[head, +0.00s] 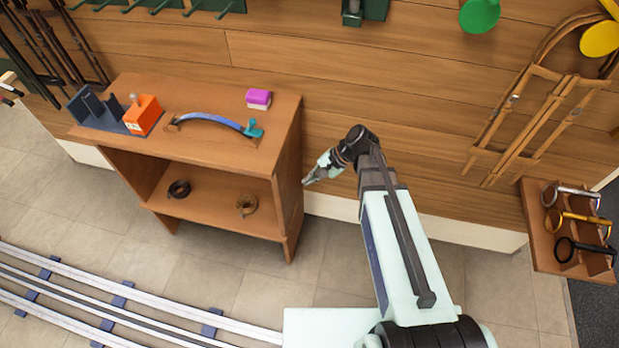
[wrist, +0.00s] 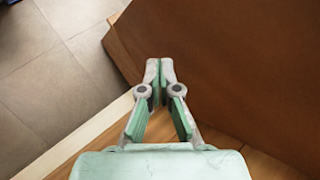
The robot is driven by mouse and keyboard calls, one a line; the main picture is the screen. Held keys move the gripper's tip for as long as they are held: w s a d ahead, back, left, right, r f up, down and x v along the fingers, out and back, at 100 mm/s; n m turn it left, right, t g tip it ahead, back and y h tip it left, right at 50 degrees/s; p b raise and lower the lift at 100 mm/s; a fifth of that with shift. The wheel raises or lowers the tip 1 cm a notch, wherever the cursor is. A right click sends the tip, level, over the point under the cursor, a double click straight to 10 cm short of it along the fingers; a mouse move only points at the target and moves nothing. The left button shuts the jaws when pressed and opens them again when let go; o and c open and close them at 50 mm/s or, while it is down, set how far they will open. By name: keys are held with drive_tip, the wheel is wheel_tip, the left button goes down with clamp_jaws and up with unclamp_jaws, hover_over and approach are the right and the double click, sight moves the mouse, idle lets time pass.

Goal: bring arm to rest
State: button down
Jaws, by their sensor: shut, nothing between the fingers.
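My gripper (head: 308,181) is at the right side of the wooden shelf unit (head: 292,150) in the head view, apart from the items on its top. In the wrist view my gripper (wrist: 160,64) has its fingertips together with nothing between them. Behind it there is the brown side panel (wrist: 240,70) of the shelf unit. Whether the fingertips touch the panel I cannot tell. My arm reaches up from the lower right and bends at the wrist near the wall.
On the shelf top are an orange block (head: 143,115), a blue curved strap (head: 212,119) and a magenta block (head: 258,98). Dark rings lie on the lower shelf. A rack with rings (head: 570,225) stands at right. Rails (head: 120,300) cross the floor.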

drive_tip(key=s+d+f+n+g+h+p, duration=0.25)
drive_tip(key=s+d+f+n+h, duration=0.3)
drive_tip(key=s+d+f, duration=0.7)
drive_tip(key=s+d+f+g+h+p, duration=0.1)
drive_tip(key=s+d+f+p, duration=0.1)
drive_tip(key=s, duration=0.9)
drive_tip(key=s+d+f+n+g+h+p, duration=0.1)
drive_tip(key=s+p, duration=0.3)
drive_tip(key=s, duration=0.7)
drive_tip(key=shift+s+d+f+g+h, duration=0.35)
drive_tip(key=shift+d+f+g, duration=0.15)
drive_tip(key=shift+d+g, duration=0.25)
